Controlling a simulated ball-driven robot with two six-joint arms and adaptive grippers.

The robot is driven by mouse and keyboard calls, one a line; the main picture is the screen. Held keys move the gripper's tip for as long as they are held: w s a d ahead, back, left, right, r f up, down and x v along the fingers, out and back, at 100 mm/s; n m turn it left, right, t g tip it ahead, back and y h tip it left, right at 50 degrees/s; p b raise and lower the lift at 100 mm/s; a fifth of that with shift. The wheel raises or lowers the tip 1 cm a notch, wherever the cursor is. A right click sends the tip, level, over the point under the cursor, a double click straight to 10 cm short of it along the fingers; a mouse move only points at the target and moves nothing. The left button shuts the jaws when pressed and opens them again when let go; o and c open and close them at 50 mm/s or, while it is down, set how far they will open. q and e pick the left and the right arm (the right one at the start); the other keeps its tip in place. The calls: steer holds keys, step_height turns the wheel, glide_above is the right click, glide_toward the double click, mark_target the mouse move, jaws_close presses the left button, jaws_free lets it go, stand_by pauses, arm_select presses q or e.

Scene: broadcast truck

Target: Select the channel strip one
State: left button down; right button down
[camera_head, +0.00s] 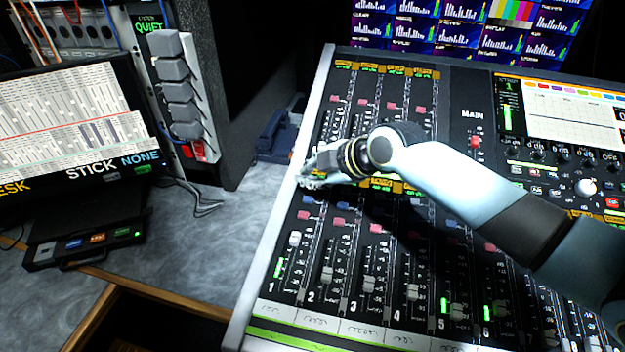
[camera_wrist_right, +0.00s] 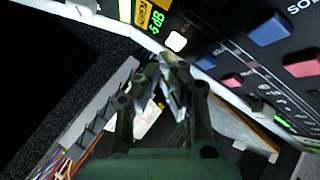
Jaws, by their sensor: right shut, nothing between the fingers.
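The mixing console (camera_head: 256,290) fills the right half of the head view, with numbered strips. Channel strip one (camera_head: 283,270) is the leftmost, with a white fader cap (camera_head: 294,239) and a green level bar. My right gripper (camera_head: 308,178) is over the upper part of this strip, at the console's left edge, and covers what lies under it. In the right wrist view its fingers (camera_wrist_right: 163,72) are closed together and empty. A lit white square button (camera_wrist_right: 176,42) shows just beyond the fingertips, beside a small green-lettered display (camera_wrist_right: 156,22). Contact cannot be told. My left gripper is out of view.
Blue (camera_wrist_right: 268,29) and red (camera_wrist_right: 303,63) buttons lie close by on the strip. A screen (camera_head: 70,130) and a rack of grey switches (camera_head: 178,85) stand at the left. Clear grey desk (camera_head: 200,255) lies between them and the console.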

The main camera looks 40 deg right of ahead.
steer(key=shift+r, duration=0.2)
steer(key=r+p, duration=0.4)
steer(key=shift+s+a+r, duration=0.25)
steer(key=shift+a+r, duration=0.05)
steer(key=shift+r, duration=0.1)
stand_by(0.3)
stand_by(0.6)
